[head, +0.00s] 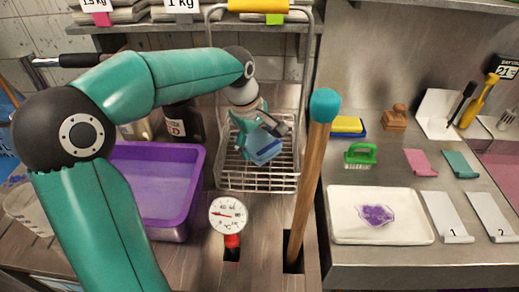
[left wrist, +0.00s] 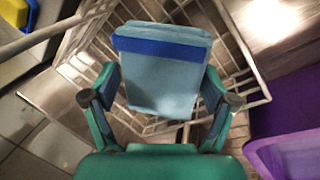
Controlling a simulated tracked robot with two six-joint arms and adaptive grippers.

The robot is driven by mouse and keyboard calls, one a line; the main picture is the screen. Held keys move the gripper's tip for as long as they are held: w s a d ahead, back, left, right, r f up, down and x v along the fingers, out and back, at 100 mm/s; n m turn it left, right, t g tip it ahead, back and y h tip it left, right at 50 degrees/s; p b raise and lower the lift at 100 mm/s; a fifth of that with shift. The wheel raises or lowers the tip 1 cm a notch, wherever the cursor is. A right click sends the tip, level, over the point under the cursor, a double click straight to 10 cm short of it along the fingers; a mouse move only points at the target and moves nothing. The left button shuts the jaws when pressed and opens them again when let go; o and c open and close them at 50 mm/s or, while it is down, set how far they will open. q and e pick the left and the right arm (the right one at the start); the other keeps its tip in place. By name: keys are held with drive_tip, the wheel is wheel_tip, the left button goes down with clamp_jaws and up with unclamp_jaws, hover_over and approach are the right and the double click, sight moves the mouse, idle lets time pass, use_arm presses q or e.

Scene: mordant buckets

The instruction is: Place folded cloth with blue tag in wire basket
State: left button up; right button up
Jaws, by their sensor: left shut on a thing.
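The folded cloth is light blue with a dark blue band along one edge; it fills the middle of the left wrist view (left wrist: 165,75) and also shows in the head view (head: 264,150). My left gripper (head: 262,130) is shut on this cloth, with a finger at each side of it in the left wrist view (left wrist: 158,105). The wire basket (head: 258,181) stands in the middle of the head view, with a tall wire handle topped by a yellow grip. The cloth is over the basket's opening; I cannot tell whether it touches the basket. My right gripper is not in view.
A purple tub (head: 160,200) stands left of the basket. A wooden pole with a teal cap (head: 324,106) rises close to its right, and a dial thermometer (head: 228,214) stands in front. A white tray (head: 345,232) and a green brush (head: 360,155) are on the right counter.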

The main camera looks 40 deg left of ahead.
sight(259, 145)
use_arm(q)
wheel_tip(259, 145, down, 5)
drive_tip(key=shift+f, duration=0.15)
drive_tip(key=w+a+p, duration=0.1)
drive_tip(key=w+a, duration=0.1)
drive_tip(key=w, duration=0.1)
drive_tip(key=shift+a+p, duration=0.3)
drive_tip(key=shift+a, duration=0.05)
drive_tip(key=shift+f, duration=0.6)
drive_tip(key=shift+f, duration=0.1)
drive_tip(key=o, duration=1.2)
drive_tip(key=shift+d, duration=0.1)
drive_tip(key=v, duration=1.2)
